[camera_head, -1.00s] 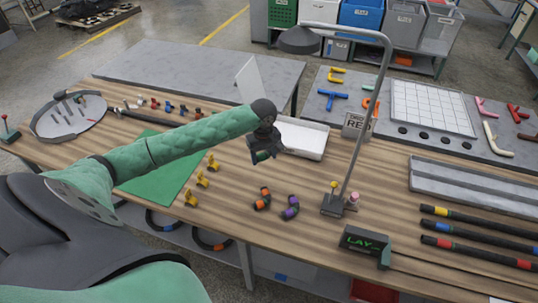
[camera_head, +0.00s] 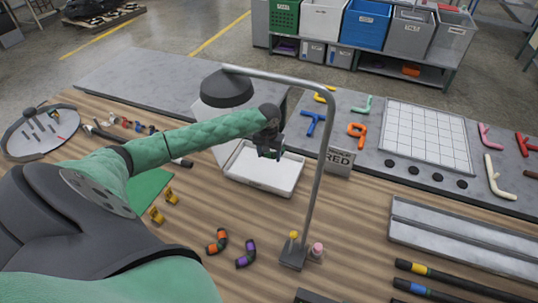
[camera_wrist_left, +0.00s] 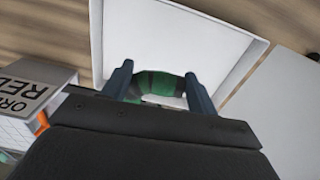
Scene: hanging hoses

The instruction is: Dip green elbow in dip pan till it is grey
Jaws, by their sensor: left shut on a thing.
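My left gripper (camera_head: 268,146) is over the far part of the white dip pan (camera_head: 247,177), pointing down. In the left wrist view my gripper (camera_wrist_left: 158,85) is shut on the green elbow (camera_wrist_left: 159,84), a short curved piece with dark bands, mostly green. The elbow lies between the two fingers, against the pale inside of the pan (camera_wrist_left: 180,42). I cannot tell whether the elbow touches what is in the pan. My right gripper is not in view.
A lamp on a bent metal pole (camera_head: 321,165) stands just right of my left arm. Orange (camera_head: 217,241) and purple (camera_head: 246,253) banded elbows lie in front. Yellow elbows (camera_head: 164,204) lie left, near a green mat (camera_head: 147,186).

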